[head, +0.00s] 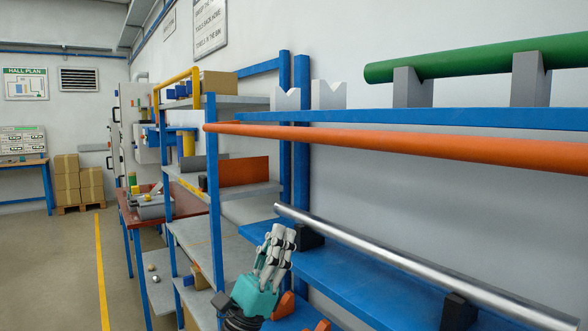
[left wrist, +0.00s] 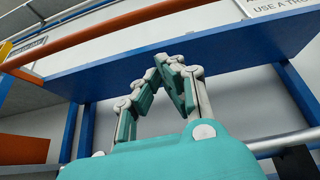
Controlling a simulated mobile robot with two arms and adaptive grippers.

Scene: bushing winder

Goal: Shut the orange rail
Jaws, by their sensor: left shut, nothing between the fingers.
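The orange rail (head: 400,142) is a long round bar running along the front of the upper blue shelf in the head view. Its left end lies over the blue post; I cannot tell whether it touches it. In the left wrist view the rail (left wrist: 100,32) crosses the upper left, beyond the fingers. My left gripper (head: 279,232), teal with pale fingers, is below the rail in the head view, by the left end of the steel bar. In the left wrist view its fingertips (left wrist: 168,62) meet with nothing between them. My right gripper is not in view.
The upper blue shelf (head: 440,119) bears grey V-blocks and a green roll (head: 480,60). A steel bar (head: 400,262) rests on black supports over the lower blue shelf (head: 345,275). A grey rack with a blue post (head: 214,200) stands left. The floor farther left is mostly free.

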